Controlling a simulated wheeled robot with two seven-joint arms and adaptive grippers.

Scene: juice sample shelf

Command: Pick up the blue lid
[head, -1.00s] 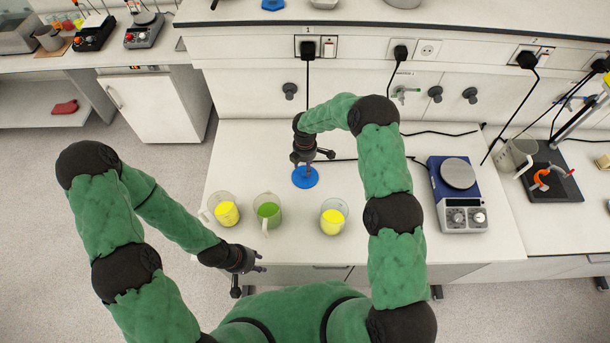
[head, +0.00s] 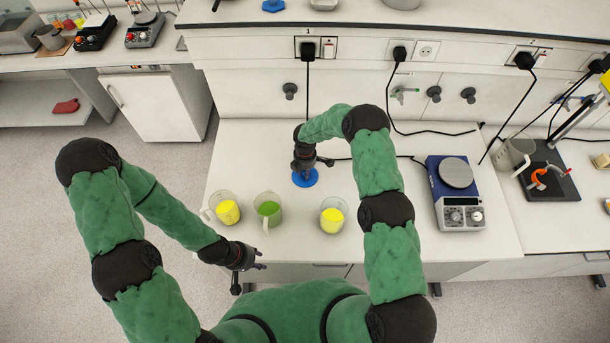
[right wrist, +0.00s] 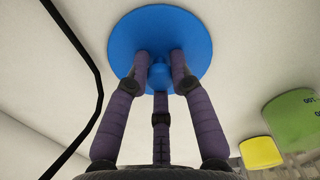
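The blue lid (head: 312,182) is a flat round disc with a small knob, lying on the white bench. My right gripper (head: 304,174) is directly above it, pointing down. In the right wrist view the lid (right wrist: 195,35) is in front of the purple fingers of the right gripper (right wrist: 160,78). Their tips are close in around the knob and appear to touch it. The knob is partly hidden. My left gripper (head: 256,262) is empty, with its fingers spread, low near the bench's front edge.
Two beakers with yellow juice (head: 228,212) (head: 332,220) and one with green juice (head: 268,210) stand in front of the lid. A blue hotplate stirrer (head: 458,195) is to the right. A black cable (right wrist: 85,60) runs beside the lid. Bench behind the lid is mostly clear.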

